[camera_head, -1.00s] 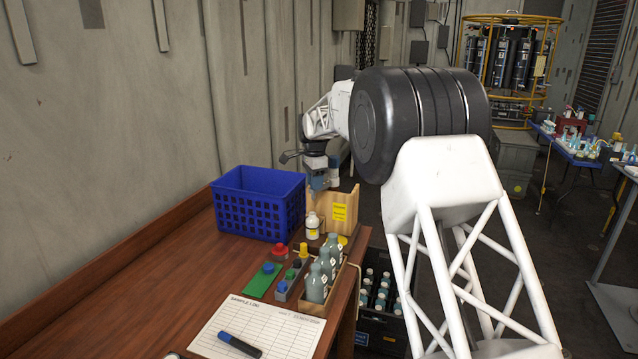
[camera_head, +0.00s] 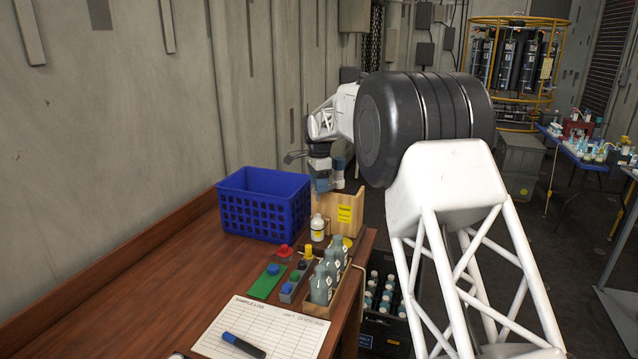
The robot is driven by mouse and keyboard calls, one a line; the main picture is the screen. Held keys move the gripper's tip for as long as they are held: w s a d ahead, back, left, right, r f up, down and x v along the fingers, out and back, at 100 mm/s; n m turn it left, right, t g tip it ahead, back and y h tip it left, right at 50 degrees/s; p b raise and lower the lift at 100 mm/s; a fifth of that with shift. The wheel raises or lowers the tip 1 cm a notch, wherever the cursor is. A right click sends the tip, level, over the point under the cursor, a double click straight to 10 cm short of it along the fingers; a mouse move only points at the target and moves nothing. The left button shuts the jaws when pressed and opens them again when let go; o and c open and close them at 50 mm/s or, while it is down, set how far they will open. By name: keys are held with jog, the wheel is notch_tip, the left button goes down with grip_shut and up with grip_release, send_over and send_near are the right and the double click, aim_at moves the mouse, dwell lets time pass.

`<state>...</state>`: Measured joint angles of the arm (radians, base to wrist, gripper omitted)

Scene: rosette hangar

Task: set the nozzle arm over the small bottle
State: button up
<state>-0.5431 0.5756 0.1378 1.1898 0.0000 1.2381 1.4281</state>
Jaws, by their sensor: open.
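A small white bottle (camera_head: 317,229) with a yellow label stands upright at the far end of the table, in front of a light wooden stand (camera_head: 345,212) bearing a yellow sign. A yellow round piece (camera_head: 347,242) shows low beside the bottle. I cannot make out the nozzle arm clearly; it may be part of the stand or hidden. My gripper (camera_head: 329,186) is open, pointing down above and behind the bottle, near the top of the stand. Its fingertips are small here, and I cannot tell whether they touch the stand. I see nothing held.
A blue crate (camera_head: 264,205) stands left of the bottle. Several grey bottles sit in a wooden tray (camera_head: 309,308) nearer me, beside coloured knobs on blocks (camera_head: 284,252). A log sheet (camera_head: 262,328) with a marker (camera_head: 243,345) lies in front. A dark bottle crate (camera_head: 375,325) is below the table's right edge.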

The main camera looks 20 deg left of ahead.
jog(key=shift+r, duration=3.9)
jog(key=shift+d, duration=0.1)
